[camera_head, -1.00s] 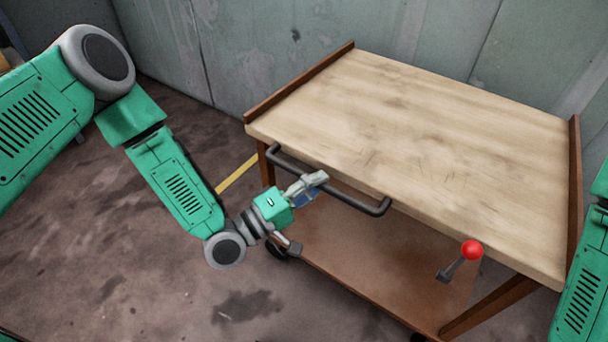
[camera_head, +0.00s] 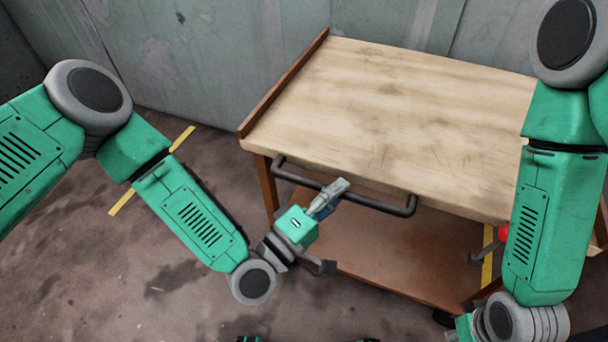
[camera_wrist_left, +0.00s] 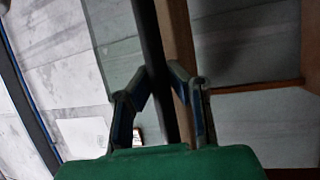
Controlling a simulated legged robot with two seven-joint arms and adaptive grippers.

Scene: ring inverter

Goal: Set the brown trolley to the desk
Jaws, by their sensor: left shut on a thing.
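The brown trolley (camera_head: 390,110) has a pale wooden top, brown side rims and a lower brown shelf (camera_head: 390,258). A dark bar handle (camera_head: 370,203) runs along its near edge. My left gripper (camera_head: 334,193) is shut on this handle, left of its middle. In the left wrist view the two fingers (camera_wrist_left: 162,105) are on either side of the dark bar (camera_wrist_left: 153,45). My right arm hangs over the trolley's right part and hides it; its fingers are out of the picture. I cannot make out a desk.
A grey panelled wall (camera_head: 210,60) stands close behind the trolley. A red knob (camera_head: 503,233) on a lever is half hidden by my right arm. Yellow floor lines (camera_head: 150,172) show left of the trolley and beneath it. The stained floor (camera_head: 90,270) at left is clear.

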